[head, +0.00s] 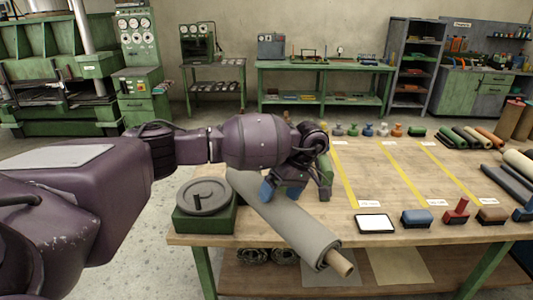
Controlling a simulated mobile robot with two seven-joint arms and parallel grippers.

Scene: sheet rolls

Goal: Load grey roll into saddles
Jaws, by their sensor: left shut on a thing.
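The grey roll (300,232) is a long grey sheet wound on a pale wooden core. It lies slantwise in the head view, with its near end and core sticking out past the table's front edge. My left gripper (288,190) reaches over the roll from above and is shut on it near its middle. I cannot tell whether the roll touches the tabletop. I cannot make out any saddles clearly. My right gripper is not in view.
The wooden table (390,185) has yellow strips and clear room right of the gripper. A green block with a grey disc (203,197) stands left of the roll. A white-topped pad (375,224) and several stamps line the front. Several other rolls (470,136) lie at the right.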

